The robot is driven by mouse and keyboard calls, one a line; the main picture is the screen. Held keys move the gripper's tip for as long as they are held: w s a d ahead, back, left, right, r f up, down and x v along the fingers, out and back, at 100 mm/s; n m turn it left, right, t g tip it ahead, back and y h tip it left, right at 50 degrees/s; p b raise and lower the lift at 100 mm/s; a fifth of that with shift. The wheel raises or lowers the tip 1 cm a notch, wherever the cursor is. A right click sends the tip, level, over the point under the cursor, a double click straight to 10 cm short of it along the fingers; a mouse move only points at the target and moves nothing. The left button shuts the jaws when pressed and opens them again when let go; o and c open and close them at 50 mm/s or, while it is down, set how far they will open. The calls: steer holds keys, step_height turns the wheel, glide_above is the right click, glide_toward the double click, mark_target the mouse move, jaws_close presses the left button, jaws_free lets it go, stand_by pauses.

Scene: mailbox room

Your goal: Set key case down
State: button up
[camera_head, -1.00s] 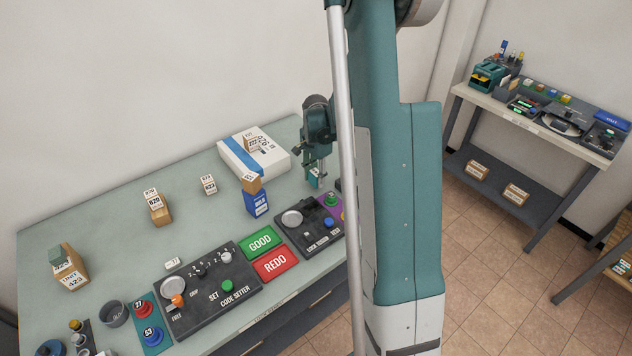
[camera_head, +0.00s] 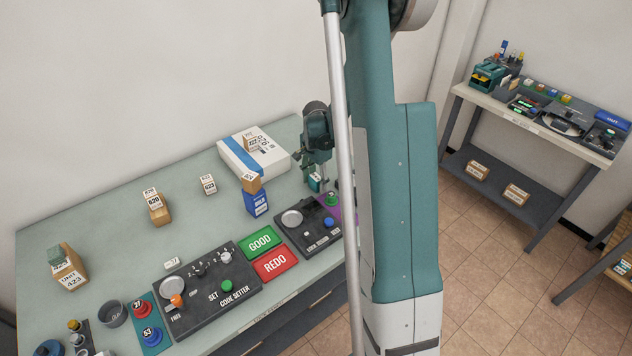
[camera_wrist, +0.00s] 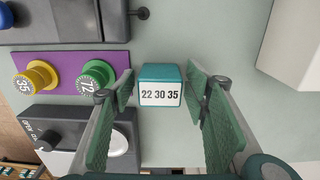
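The key case, a small teal block with a white label reading 22 30 35 (camera_wrist: 161,86), stands on the table between my fingertips in the wrist view. My gripper (camera_wrist: 158,88) is open, with a narrow gap on each side of the case. In the head view my gripper (camera_head: 320,180) is low over the back right of the bench, and the teal case (camera_head: 314,183) shows partly behind its fingers.
A purple panel (camera_wrist: 62,62) with yellow and green knobs lies left of the case in the wrist view, between dark devices. A white box (camera_head: 236,156) and a blue block (camera_head: 256,203) stand left of my gripper in the head view. Bare tabletop (camera_wrist: 225,45) lies right of the case.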

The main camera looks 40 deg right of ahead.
mark_target(316, 177)
steer(key=shift+r, duration=0.15)
step_height(316, 177, up, 12)
steer(key=p, duration=0.1)
steer(key=shift+p, duration=0.4)
stand_by(0.4)
stand_by(0.6)
steer(key=s+a+r+n+t, duration=0.2)
steer(key=s+a+r+n, duration=0.25)
steer(key=a+r, duration=0.45)
steer(key=s+a+r+n+t, duration=0.1)
steer(key=s+a+r+n, duration=0.35)
steer(key=a+r, duration=0.4)
steer(key=s+a+r+n+t, duration=0.1)
steer(key=s+a+n+t, duration=0.3)
steer(key=s+a+n, duration=0.5)
steer(key=shift+s+a+r, duration=0.25)
steer(key=shift+s+a, duration=3)
steer(key=shift+s, duration=0.35)
